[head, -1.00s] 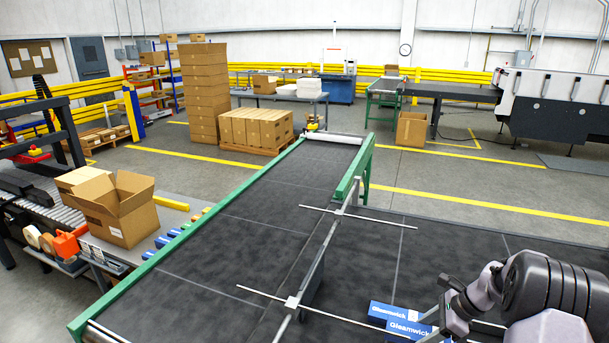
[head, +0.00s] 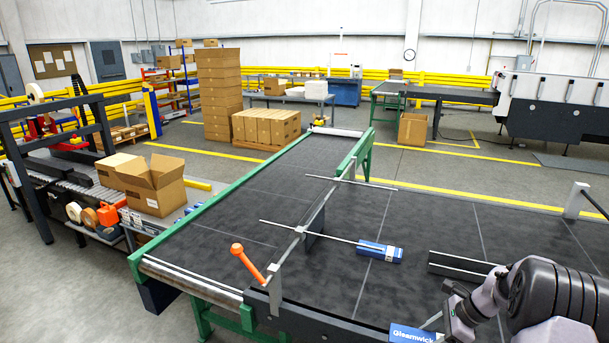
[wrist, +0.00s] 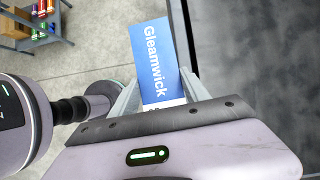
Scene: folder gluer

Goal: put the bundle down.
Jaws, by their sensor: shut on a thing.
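The bundle (wrist: 152,50) is a blue and white pack marked Gleamwick. In the wrist view it stands out between the two fingers of my gripper (wrist: 160,88), which is shut on it. Concrete floor shows behind it on the left and a dark surface on the right. In the head view the held bundle (head: 412,334) is at the bottom edge, partly cut off, and my arm hides part of the gripper. I cannot tell its height. A second blue pack (head: 375,251) lies on the dark belt (head: 345,285), apart from my gripper, by a thin rod's end.
A lever with an orange knob (head: 248,262) rises at the belt's near edge. A metal guide (head: 312,215) with thin rods crosses the belt. An open carton (head: 152,188) stands at left on a side table. Much of the belt is bare.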

